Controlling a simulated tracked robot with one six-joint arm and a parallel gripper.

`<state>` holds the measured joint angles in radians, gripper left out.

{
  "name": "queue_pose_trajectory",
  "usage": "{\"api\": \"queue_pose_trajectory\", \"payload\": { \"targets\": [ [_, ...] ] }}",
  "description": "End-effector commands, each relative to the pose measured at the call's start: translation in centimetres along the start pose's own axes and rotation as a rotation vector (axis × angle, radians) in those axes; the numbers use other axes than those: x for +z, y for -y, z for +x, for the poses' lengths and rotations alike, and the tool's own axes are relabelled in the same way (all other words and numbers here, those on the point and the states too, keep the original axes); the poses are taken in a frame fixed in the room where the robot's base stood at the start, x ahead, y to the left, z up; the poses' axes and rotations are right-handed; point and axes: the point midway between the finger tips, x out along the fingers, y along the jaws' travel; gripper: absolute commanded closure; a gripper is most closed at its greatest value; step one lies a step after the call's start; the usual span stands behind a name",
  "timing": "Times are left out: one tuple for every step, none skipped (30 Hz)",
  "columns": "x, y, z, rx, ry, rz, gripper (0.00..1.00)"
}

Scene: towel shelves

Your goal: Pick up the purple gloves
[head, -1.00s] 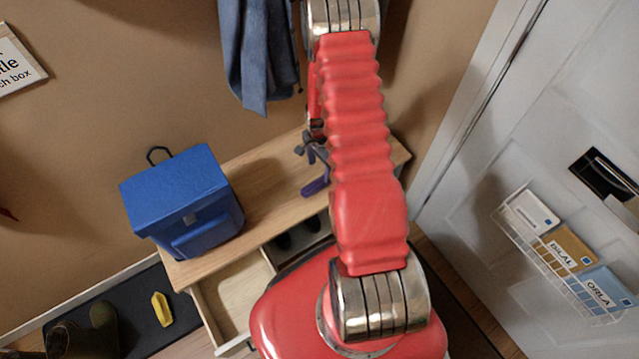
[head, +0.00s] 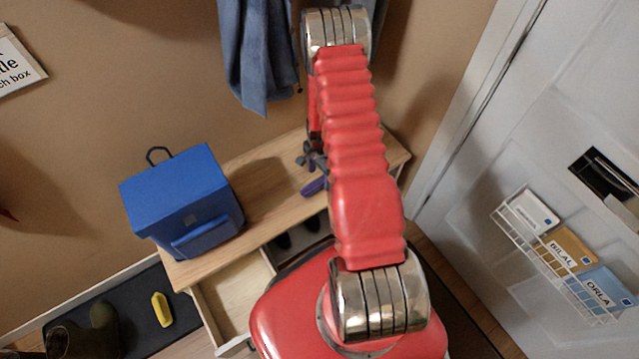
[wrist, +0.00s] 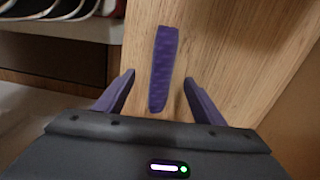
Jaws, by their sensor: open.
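The purple gloves (wrist: 163,68) show in the wrist view as one narrow, textured purple strip lying on the wooden bench top. In the head view they are a small purple shape (head: 315,187) near the bench's front edge, partly hidden by my red arm. My gripper (wrist: 158,78) is open and empty, with one dark purple finger on each side of the gloves' near end in the picture. I cannot tell the height of the fingers above the bench. In the head view my gripper (head: 310,160) is small and partly hidden behind my arm.
A blue box bag (head: 185,205) stands on the bench (head: 265,185) at left. An open drawer (head: 235,300) juts from the front. Blue cloth (head: 258,50) hangs above. Boots (head: 100,335) and a yellow object (head: 162,310) are on the dark mat. A door with a letter rack (head: 560,255) is at right.

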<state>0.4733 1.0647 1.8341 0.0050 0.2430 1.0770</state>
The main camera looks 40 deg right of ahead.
Motion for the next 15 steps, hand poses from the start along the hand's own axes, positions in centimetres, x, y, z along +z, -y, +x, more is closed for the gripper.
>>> {"api": "queue_pose_trajectory", "payload": {
  "targets": [
    [0.0,0.0,0.7,0.002,0.001,0.000,0.37],
    [0.0,0.0,1.0,0.002,0.001,0.000,0.37],
    [0.0,-0.1,1.5,0.002,0.001,0.000,0.37],
    [0.0,-0.1,1.8,0.003,0.001,0.000,0.37],
    [0.0,0.0,2.1,0.002,0.001,0.000,0.37],
    [0.0,0.0,2.3,0.001,0.001,0.000,0.37],
    [0.0,0.0,2.5,0.001,0.000,0.000,0.37],
    [0.0,0.0,2.7,0.001,0.000,0.000,0.37],
    [0.0,0.0,2.8,0.000,0.000,0.000,0.37],
    [0.0,0.0,2.9,0.000,0.000,0.000,0.37],
    [0.0,0.0,2.9,0.000,0.000,0.000,0.37],
    [0.0,0.0,2.9,0.000,0.000,0.000,0.37],
    [0.0,0.1,2.9,0.000,0.000,0.000,0.37],
    [0.0,0.1,2.9,0.000,0.000,0.000,0.37],
    [0.0,0.0,2.9,0.000,0.000,0.000,0.37]
  ]
}}
